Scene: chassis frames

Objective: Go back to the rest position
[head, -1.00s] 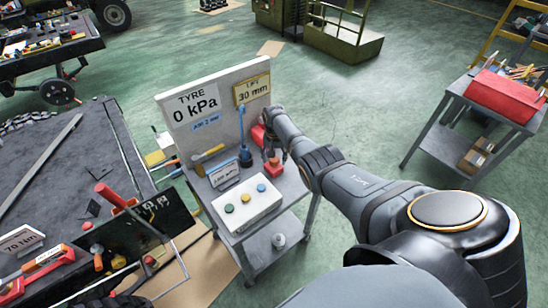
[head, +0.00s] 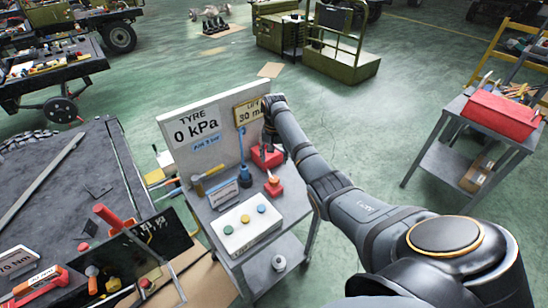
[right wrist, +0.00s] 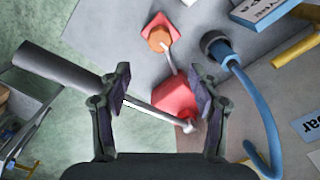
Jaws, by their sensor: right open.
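My right arm reaches from the lower right of the head view to the small grey cart (head: 262,228). My right gripper (head: 270,138) is partly hidden by its own wrist, close to the sign panel. In the right wrist view the right gripper (right wrist: 163,92) has its two fingers spread wide. Below it are a red block (right wrist: 178,98) with a thin grey rod and a red base with an orange top (right wrist: 158,39). No thing is clearly held between the fingers. My left gripper is not in view.
The sign panel (head: 168,118) reads "TYRE 0 kPa" and stands at the cart's back edge. A white button box (head: 238,243) and a blue tool (head: 245,178) sit on the cart. A dark workbench (head: 75,190) lies left; a grey trolley with a red toolbox (head: 500,114) stands right.

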